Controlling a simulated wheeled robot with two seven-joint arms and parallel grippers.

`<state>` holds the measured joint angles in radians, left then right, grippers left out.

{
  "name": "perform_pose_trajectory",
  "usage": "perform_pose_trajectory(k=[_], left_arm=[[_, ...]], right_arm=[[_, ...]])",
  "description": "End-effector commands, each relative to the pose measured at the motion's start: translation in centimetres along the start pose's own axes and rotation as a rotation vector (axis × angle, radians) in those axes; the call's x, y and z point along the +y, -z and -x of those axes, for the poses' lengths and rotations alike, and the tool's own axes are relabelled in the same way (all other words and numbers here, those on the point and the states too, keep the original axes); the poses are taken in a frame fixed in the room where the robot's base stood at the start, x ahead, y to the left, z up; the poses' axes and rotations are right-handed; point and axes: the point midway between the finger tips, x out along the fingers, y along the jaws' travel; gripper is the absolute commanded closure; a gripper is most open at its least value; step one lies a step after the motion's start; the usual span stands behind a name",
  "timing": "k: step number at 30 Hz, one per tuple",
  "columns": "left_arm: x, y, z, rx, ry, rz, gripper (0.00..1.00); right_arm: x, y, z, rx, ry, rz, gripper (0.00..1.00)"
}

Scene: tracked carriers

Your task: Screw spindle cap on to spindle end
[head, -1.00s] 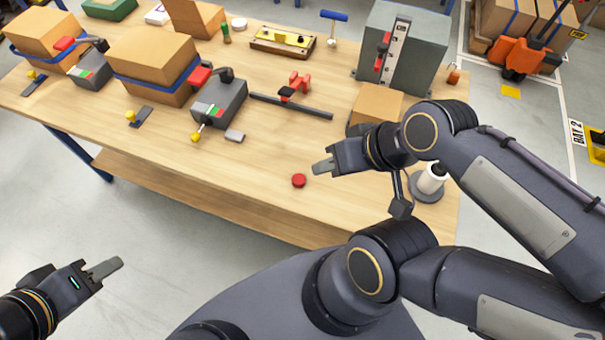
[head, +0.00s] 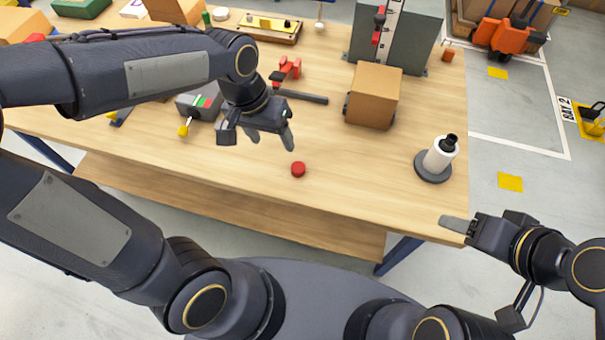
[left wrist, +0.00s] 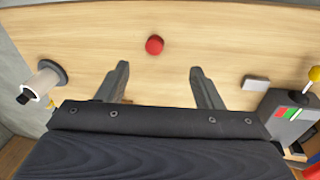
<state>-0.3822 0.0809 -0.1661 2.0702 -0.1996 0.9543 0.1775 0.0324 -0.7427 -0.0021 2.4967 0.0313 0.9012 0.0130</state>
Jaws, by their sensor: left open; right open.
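The red spindle cap (head: 298,169) lies on the wooden table near its front edge. It also shows in the left wrist view (left wrist: 155,45), beyond the fingertips and between their lines. The white spindle roll (head: 440,155) stands upright on a dark round base at the table's right end, with a black threaded-looking end (head: 451,141) on top. My left gripper (head: 270,143) is open and empty above the table, behind and left of the cap. In the left wrist view its two fingers (left wrist: 158,82) are wide apart. My right gripper (head: 445,221) is open and empty by the table's front right corner.
A cardboard box (head: 375,95) stands on the table behind the cap and roll. A red clamp on a dark bar (head: 290,72) and a grey device with a yellow knob (head: 197,106) lie behind the left gripper. The table between cap and roll is clear.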

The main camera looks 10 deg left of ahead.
Motion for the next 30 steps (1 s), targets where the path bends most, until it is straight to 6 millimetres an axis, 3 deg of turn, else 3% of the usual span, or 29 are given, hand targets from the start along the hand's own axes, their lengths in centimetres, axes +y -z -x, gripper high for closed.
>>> perform_pose_trajectory(k=[1,6,14,30], left_arm=[[0.6,1.0,-2.5,-0.038,0.036,-0.035,0.39],[1.9,3.3,-6.5,-0.100,0.130,-0.103,0.39],[2.2,3.9,-9.2,-0.122,0.170,-0.128,0.39],[1.3,2.6,-15.3,-0.120,0.168,-0.127,0.39]], right_arm=[[0.5,-0.5,-1.0,0.000,0.000,0.000,0.44],[0.9,-0.9,-1.9,0.000,0.000,0.000,0.44],[1.0,-1.1,-2.2,0.000,0.000,0.000,0.44],[1.1,-1.2,-2.3,0.000,0.000,0.000,0.44]])
